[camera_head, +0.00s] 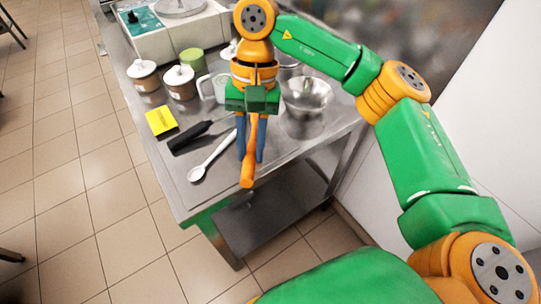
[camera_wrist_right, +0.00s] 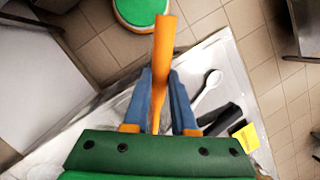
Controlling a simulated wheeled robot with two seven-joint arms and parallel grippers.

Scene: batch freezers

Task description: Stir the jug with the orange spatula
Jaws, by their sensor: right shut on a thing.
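My right gripper (camera_head: 251,140) is shut on the orange spatula (camera_head: 248,169) above the front part of the steel table. The spatula also shows between the blue fingers of the right gripper (camera_wrist_right: 160,98) in the right wrist view, its end (camera_wrist_right: 165,40) pointing away from the gripper. A jug (camera_head: 210,88), pale and with a handle, stands on the table behind and left of the right gripper. The gripper and arm partly hide it. My left gripper is in neither view.
A white spoon (camera_head: 212,157), a black-handled tool (camera_head: 190,138) and a yellow pad (camera_head: 161,121) lie left of the gripper. Lidded brown containers (camera_head: 180,84), a green cup (camera_head: 192,61) and a metal bowl (camera_head: 306,97) stand farther back on the steel table (camera_head: 175,185).

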